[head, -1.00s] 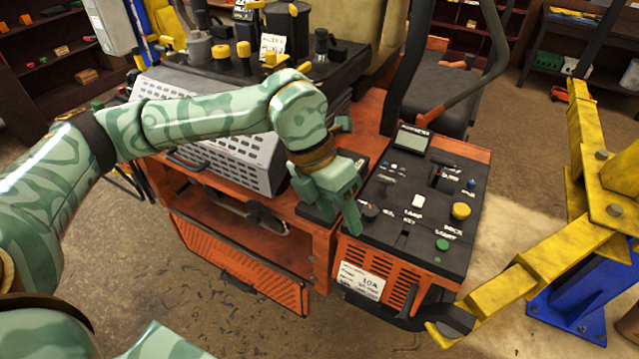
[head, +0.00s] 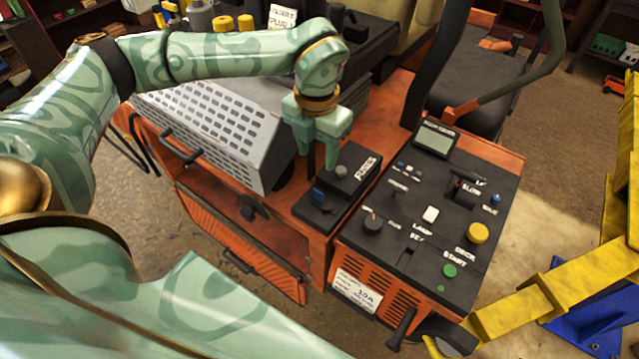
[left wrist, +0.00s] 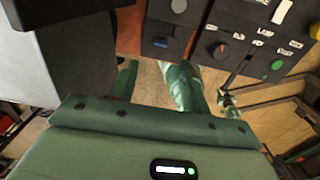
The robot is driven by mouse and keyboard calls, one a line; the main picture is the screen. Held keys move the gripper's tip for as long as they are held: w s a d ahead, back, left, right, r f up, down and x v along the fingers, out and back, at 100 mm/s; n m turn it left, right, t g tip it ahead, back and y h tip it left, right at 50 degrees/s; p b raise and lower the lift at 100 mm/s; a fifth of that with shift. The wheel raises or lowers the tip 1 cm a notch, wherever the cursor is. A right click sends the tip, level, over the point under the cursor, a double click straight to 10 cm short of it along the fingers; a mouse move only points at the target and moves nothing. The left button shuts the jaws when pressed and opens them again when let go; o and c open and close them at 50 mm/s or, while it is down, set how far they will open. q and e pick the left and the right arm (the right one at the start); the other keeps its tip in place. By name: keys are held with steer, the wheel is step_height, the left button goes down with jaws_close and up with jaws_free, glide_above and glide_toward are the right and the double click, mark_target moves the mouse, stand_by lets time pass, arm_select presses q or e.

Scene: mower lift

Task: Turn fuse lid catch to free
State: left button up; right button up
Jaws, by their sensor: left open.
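The fuse box (head: 352,176) is a black box with a white FUSES label, on the orange mower body left of the control panel. A small grey knob (head: 341,171) is on its lid, and a blue piece (head: 318,195) is at its front left. I cannot tell which is the catch. My left gripper (head: 316,160) is open and empty, pointing down over the box's left rear side, with one finger close to the grey knob. In the left wrist view, the fuse box (left wrist: 166,30) with its blue piece (left wrist: 160,42) lies beyond the open fingers. My right gripper is not visible.
The control panel (head: 405,245) with knobs and buttons is right of the fuse box. A grey perforated cover (head: 215,125) stands to its left. The steering lever and seat (head: 480,85) rise behind. A yellow lift arm (head: 520,310) is at lower right.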

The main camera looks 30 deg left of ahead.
mark_target(318, 192)
arm_select(q)
step_height(318, 192, down, 12)
steer(key=shift+w+r+p, duration=0.1)
steer(key=shift+p, duration=0.4)
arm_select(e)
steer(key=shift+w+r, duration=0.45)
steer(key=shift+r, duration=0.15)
arm_select(q)
steer(key=shift+c, duration=0.4)
steer(key=c, duration=0.9)
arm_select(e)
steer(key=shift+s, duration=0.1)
